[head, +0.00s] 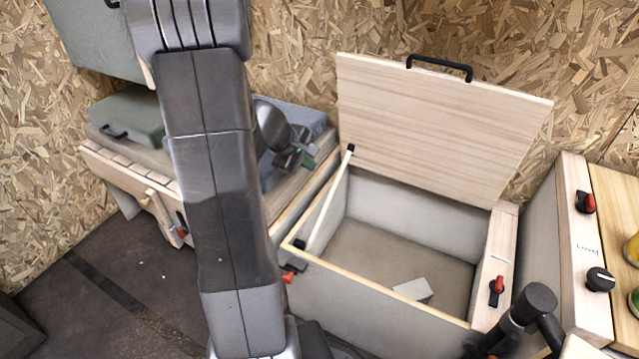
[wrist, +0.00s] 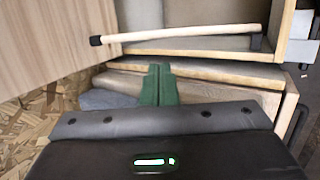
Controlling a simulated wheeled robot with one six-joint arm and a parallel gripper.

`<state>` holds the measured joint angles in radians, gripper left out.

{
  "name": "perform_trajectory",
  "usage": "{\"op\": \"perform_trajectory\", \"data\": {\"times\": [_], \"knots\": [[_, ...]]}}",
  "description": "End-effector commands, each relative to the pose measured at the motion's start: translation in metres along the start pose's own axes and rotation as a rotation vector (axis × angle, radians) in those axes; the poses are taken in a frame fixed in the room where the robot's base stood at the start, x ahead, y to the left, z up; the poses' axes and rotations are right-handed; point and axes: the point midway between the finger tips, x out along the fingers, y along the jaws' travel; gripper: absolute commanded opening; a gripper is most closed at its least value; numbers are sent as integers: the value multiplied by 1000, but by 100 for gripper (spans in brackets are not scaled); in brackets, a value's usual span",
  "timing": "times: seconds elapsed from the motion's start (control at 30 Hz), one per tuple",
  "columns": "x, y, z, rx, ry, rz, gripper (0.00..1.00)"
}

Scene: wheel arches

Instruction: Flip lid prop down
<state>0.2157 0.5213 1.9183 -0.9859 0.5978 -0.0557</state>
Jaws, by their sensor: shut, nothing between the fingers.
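The lid (head: 435,125) is a pale wooden panel with a black handle, standing open and leaning back over the box (head: 375,300). The lid prop (head: 328,202) is a thin pale bar slanting up from the box's left rim to a black tip by the lid's lower left. In the wrist view the prop (wrist: 185,34) runs across the top, its black tip beside the lid (wrist: 50,45); I cannot tell if they touch. My gripper (head: 309,160) is left of the box; its green fingers (wrist: 157,70) are together and empty, apart from the prop.
A small light block (head: 412,290) lies inside the box. A red-handled latch (head: 497,288) sits on the right rim. A cabinet with knobs (head: 583,250) stands to the right. A bench with a grey-green case (head: 125,122) is at left. My arm hides part of that bench.

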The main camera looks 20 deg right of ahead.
Motion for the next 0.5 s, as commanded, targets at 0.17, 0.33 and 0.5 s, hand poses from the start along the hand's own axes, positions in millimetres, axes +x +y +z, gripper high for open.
{"op": "perform_trajectory", "data": {"times": [0.17, 0.33, 0.5], "knots": [[-1, 0, 0, -3, 0, 1, 0], [1, 0, 0, -2, 0, 1, 0], [17, -2, 0, -2, -3, -1, 0]]}}
